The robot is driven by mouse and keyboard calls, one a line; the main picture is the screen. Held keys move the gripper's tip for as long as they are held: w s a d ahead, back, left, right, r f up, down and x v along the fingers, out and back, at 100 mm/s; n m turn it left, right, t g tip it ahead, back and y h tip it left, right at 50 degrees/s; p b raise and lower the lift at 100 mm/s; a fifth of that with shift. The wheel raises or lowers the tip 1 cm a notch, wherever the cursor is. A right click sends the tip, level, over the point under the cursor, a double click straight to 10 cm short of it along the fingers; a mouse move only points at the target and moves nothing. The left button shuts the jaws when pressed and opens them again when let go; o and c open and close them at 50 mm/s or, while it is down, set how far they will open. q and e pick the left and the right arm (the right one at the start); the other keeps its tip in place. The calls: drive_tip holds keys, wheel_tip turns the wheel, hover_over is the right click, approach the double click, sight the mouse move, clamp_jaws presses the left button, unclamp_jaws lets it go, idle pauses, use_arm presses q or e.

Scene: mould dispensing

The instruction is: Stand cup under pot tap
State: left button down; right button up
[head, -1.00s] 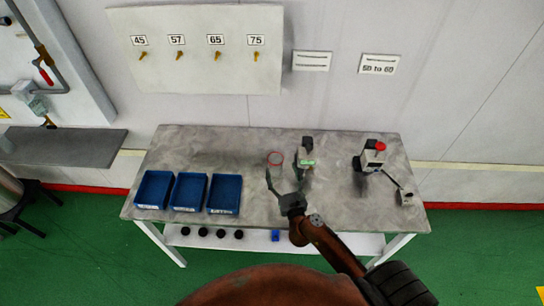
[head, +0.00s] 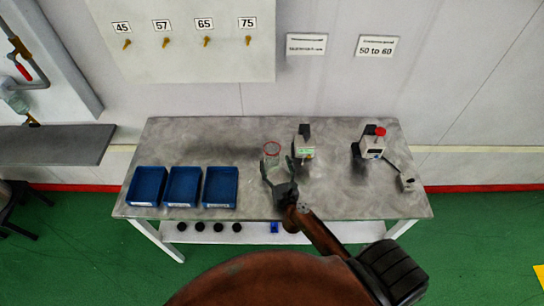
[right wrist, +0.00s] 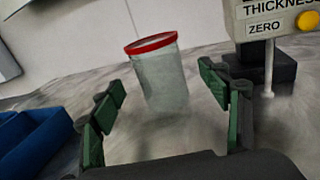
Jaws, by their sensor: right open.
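A clear cup with a red rim (head: 271,150) stands upright on the grey table. It also shows in the right wrist view (right wrist: 160,82). My right gripper (head: 277,165) is open and low over the table, on the near side of the cup. In the right wrist view its green-padded fingers (right wrist: 163,88) are spread to either side of the cup, with no clear contact. My left gripper is not in view. I cannot make out a pot with a tap; a pipe with a red handle (head: 23,71) shows at the far left.
A thickness gauge (head: 305,145) stands close to the right of the cup. Blue trays (head: 221,187) lie on the table's left. A device with a red button (head: 371,143) stands at the right. Black round pieces sit on the lower shelf. Grey shelf (head: 55,144) at left.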

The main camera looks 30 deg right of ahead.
sight(270, 148)
drive_tip(key=x, duration=0.5)
drive_tip(key=shift+w, duration=0.35)
drive_tip(key=c, duration=0.8)
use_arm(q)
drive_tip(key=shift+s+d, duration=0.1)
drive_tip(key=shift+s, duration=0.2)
use_arm(e)
drive_tip(key=c, duration=0.4)
drive_tip(key=shift+r, duration=0.15)
